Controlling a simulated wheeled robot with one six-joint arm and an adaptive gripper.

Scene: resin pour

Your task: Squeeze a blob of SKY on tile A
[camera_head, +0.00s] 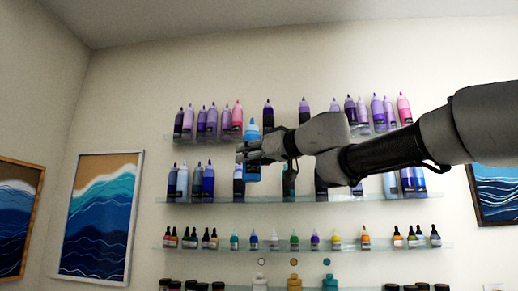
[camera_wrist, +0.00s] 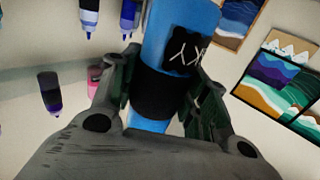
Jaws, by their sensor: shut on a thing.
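My gripper (camera_head: 253,153) is shut on a light blue squeeze bottle (camera_head: 252,132). The bottle is upright in the head view, nozzle up, in front of the wall shelves. In the wrist view the bottle (camera_wrist: 205,15) stands between the two fingers of my gripper (camera_wrist: 168,95). It has a black band with white letters, upside down and partly cut off, so I cannot read the whole name. Tile A is not in view.
Glass shelves with purple and pink bottles (camera_head: 210,120), blue bottles (camera_head: 196,182) and small dropper bottles (camera_head: 294,241) line the wall behind. Jars stand along the bottom edge. Framed wave pictures (camera_head: 98,220) hang at the left, another (camera_head: 498,190) at the right.

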